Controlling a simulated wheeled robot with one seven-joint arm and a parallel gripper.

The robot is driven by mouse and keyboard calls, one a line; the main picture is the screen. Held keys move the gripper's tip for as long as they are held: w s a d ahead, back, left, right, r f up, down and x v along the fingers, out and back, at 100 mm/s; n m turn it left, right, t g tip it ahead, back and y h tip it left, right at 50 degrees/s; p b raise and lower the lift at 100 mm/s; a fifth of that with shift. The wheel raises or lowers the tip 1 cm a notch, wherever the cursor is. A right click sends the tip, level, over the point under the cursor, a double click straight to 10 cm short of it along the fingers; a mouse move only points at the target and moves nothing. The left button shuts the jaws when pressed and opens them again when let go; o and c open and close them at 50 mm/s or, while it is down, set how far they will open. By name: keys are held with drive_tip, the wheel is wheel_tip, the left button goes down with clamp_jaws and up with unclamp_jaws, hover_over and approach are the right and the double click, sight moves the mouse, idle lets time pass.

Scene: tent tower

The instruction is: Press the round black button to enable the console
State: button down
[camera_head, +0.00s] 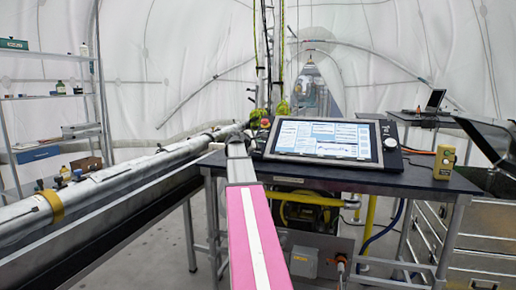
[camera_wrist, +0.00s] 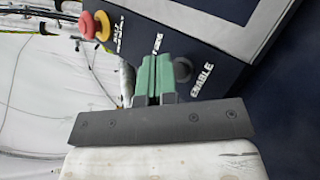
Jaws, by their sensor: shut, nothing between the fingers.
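The console (camera_head: 262,151) with a lit, tilted screen (camera_head: 325,138) stands on the dark table (camera_head: 410,180). In the wrist view its dark panel (camera_wrist: 215,72) carries the round black button (camera_wrist: 182,69), with the word ENABLE beside it. My gripper (camera_wrist: 155,62) is shut and empty, its green fingers together. The fingertips are just left of the button in the wrist view; I cannot tell whether they touch the panel or the button. In the head view my gripper (camera_head: 236,140) is at the console's left edge, and I cannot make out the black button there.
A red emergency button (camera_wrist: 87,24) sits on the panel, upper left of my fingers. A yellow box (camera_head: 444,162) stands at the table's right. A long metal tube (camera_head: 110,182) runs along the left. Shelves (camera_head: 45,97) stand farther left.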

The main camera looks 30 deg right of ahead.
drive_tip(key=shift+f, duration=0.1)
drive_tip(key=shift+w+d+f, duration=0.15)
drive_tip(key=shift+f, duration=0.05)
drive_tip(key=shift+w+d+f, duration=0.15)
drive_tip(key=shift+f, duration=0.1)
idle(0.8)
drive_tip(key=shift+r, duration=0.1)
drive_tip(key=shift+s+a+r, duration=0.3)
drive_tip(key=shift+a+r, duration=0.05)
drive_tip(key=shift+r, duration=0.15)
idle(0.5)
drive_tip(key=shift+s+a+r, duration=0.3)
drive_tip(key=shift+a+r, duration=0.05)
drive_tip(key=shift+r, duration=0.35)
drive_tip(key=shift+s+a+r, duration=0.35)
drive_tip(key=shift+a+r, duration=0.05)
drive_tip(key=shift+r, duration=0.25)
drive_tip(key=shift+s+a+r, duration=0.3)
drive_tip(key=shift+a+r, duration=0.05)
drive_tip(key=shift+r, duration=0.35)
drive_tip(key=shift+a, duration=0.1)
